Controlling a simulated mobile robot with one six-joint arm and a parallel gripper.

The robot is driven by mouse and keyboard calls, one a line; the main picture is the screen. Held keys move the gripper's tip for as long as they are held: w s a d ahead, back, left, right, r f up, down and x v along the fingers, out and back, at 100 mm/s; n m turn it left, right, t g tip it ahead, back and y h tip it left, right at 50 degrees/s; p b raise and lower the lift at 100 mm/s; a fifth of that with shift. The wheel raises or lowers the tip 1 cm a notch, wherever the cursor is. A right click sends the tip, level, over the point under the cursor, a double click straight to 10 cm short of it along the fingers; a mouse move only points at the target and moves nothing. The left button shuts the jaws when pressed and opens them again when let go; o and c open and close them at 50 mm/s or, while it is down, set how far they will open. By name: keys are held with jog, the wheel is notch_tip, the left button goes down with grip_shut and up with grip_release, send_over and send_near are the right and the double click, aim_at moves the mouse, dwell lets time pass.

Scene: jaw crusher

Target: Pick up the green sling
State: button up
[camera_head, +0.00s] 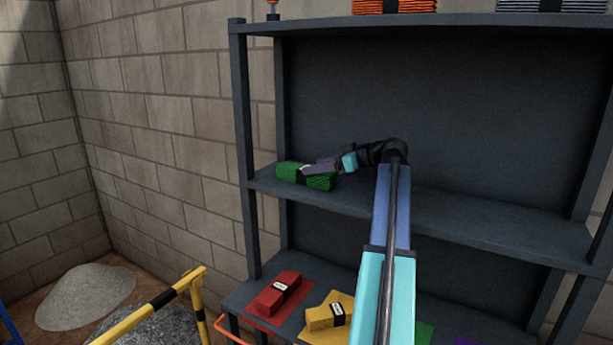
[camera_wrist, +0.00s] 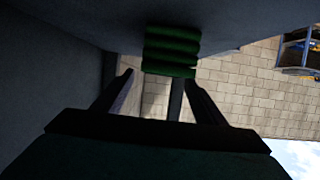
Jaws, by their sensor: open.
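The green sling (camera_head: 290,172) is a folded bundle with a dark band, lying at the left end of the middle shelf (camera_head: 450,219). My gripper (camera_head: 309,169) reaches in from the right and overlaps the sling in the head view. In the wrist view the sling (camera_wrist: 171,50) shows as stacked green folds just past and between the two open fingers of my gripper (camera_wrist: 158,80). The jaws are open. Whether the fingers touch the sling cannot be told.
A red sling (camera_head: 279,293) and a yellow sling (camera_head: 325,314) lie on the lower shelf. Orange (camera_head: 394,6) and grey (camera_head: 550,6) bundles sit on the top shelf. A left post (camera_head: 246,150) stands near the green sling. A yellow-black barrier (camera_head: 160,301) is at lower left.

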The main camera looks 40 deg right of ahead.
aim_at(287, 170)
jog(key=shift+p+x, duration=1.4)
jog(key=shift+x, duration=1.15)
jog(key=shift+a, duration=0.1)
jog(key=shift+s, duration=0.1)
jog(key=c, duration=1.5)
